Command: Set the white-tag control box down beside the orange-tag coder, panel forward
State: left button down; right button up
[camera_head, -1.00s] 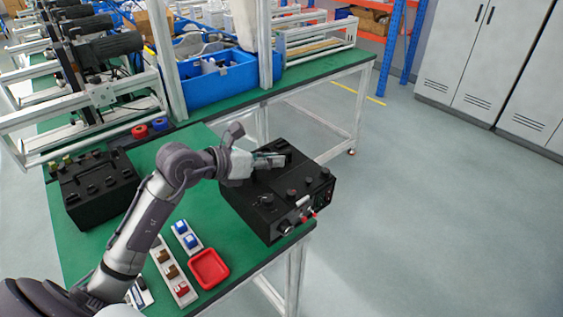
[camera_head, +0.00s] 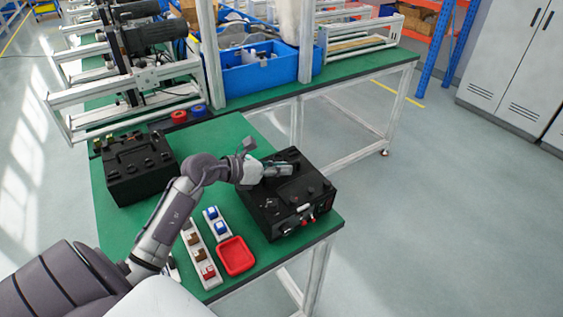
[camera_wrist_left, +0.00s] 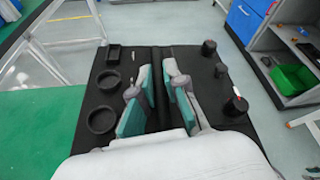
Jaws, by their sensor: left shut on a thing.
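A black control box (camera_head: 264,213) with knobs on top is at the right end of the green table (camera_head: 226,135). Its panel side, with red and pale knobs, faces the lower right. My left gripper (camera_head: 286,168) is shut on the top of this box; in the wrist view its teal-padded fingers (camera_wrist_left: 158,88) close on a raised bar between round knobs. I cannot tell whether the box's underside touches the table. Coders (camera_head: 148,75) on pale frames stand in a row at the back left. I cannot make out a white or orange tag. My right gripper is out of view.
A second black box (camera_head: 135,170) stands at the table's left. Red and blue rings (camera_head: 198,111) and a blue bin (camera_head: 262,76) are behind.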

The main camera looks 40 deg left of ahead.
pick_arm(q)
jog(key=shift+d+f, duration=0.15)
jog(key=shift+f, duration=0.1)
jog(key=c, duration=1.5)
grip_release()
jog(key=shift+s+d+f, duration=0.1)
jog(key=shift+s+f, duration=0.05)
jog(key=shift+f, duration=0.2)
jog(key=shift+c, duration=0.2)
jog(key=shift+o, duration=1.7)
jog(key=shift+r, duration=0.2)
jog(key=shift+r, duration=0.1)
